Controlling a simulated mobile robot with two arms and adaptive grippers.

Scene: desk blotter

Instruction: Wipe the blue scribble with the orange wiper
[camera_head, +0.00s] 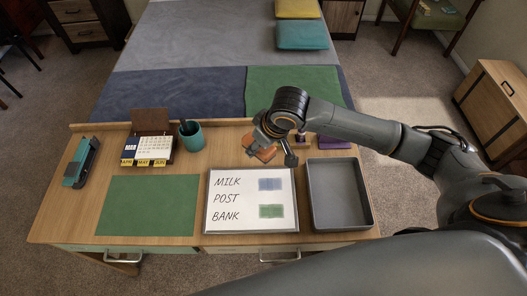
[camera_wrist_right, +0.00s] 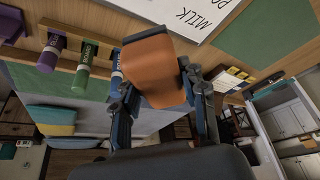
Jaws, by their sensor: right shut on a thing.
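The orange wiper (camera_head: 261,154) is at the back of the desk, behind the whiteboard (camera_head: 235,223). My right gripper (camera_head: 273,150) is shut on it; the wrist view shows the orange wiper (camera_wrist_right: 152,68) between the fingers of the right gripper (camera_wrist_right: 160,92). I cannot tell whether the wiper touches the desk. The blue scribble (camera_head: 270,184) is a pale blue patch at the board's upper right, beside the word MILK. A green scribble (camera_head: 271,211) lies below it, beside BANK. The wiper is apart from both. My left gripper is not in view.
A grey tray (camera_head: 316,215) stands right of the board. Purple, green (camera_wrist_right: 87,68) and blue markers stand near the wiper. A flat purple item (camera_head: 335,143), a teal cup (camera_head: 191,137), a calendar (camera_head: 153,151), a stapler (camera_head: 82,162) and a clear green mat (camera_head: 148,205) are also there.

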